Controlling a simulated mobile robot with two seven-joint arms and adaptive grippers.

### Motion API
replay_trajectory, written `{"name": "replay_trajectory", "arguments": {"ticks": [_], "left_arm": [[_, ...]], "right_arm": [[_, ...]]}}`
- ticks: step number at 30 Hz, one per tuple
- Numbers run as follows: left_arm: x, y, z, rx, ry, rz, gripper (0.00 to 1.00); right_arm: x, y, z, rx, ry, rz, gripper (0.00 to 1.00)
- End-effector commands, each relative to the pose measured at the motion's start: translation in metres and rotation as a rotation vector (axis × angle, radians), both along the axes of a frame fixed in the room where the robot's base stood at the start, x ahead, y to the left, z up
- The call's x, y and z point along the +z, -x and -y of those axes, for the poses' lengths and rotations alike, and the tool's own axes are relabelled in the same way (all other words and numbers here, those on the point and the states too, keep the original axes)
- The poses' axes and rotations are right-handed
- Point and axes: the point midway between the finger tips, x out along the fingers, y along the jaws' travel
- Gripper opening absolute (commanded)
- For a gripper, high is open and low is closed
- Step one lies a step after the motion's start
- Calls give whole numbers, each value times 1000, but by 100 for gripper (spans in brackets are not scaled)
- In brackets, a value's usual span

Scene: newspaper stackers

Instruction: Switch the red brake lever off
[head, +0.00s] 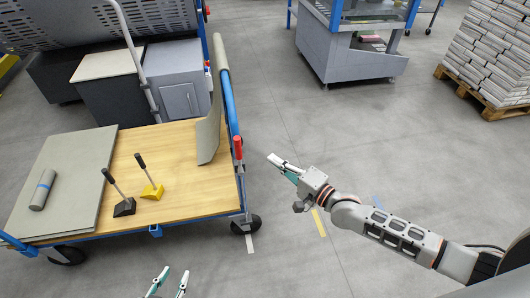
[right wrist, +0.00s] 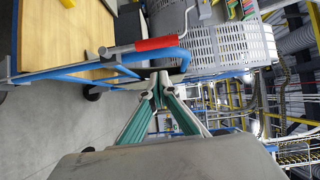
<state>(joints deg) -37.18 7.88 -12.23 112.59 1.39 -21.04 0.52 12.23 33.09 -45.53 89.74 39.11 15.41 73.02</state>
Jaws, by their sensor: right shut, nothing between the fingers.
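The red brake lever (head: 238,148) sits upright at the right end of the cart, on its blue frame. In the right wrist view the red lever (right wrist: 157,43) lies across the upper middle, just beyond the fingertips. My right gripper (head: 270,160) is shut and empty, a short gap to the right of the lever in the head view. Its fingertips (right wrist: 157,82) meet in the right wrist view, apart from the lever. My left gripper (head: 172,281) is open and empty at the bottom edge, in front of the cart.
The wooden cart bed (head: 190,203) carries a black-handled yellow tool (head: 152,190), a black one (head: 124,207), a grey board (head: 75,170) and a grey roll (head: 42,190). A blue post (head: 232,110) stands behind the lever. A pallet (head: 500,107) stands far right.

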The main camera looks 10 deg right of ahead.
Motion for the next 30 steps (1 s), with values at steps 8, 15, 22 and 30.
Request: {"name": "replay_trajectory", "arguments": {"ticks": [8,15,22,30], "left_arm": [[1,0,-2,0,-5,-1,32],[-2,1,-2,-1,-6,-5,32],[-2,1,-2,-1,-4,-5,32],[-1,1,-1,-1,-4,-4,32]], "right_arm": [[-1,29,21,0,1,-2,0],[0,32,23,0,1,1,0],[0,32,23,-1,1,-1,0],[-5,40,16,4,35,13,0]]}}
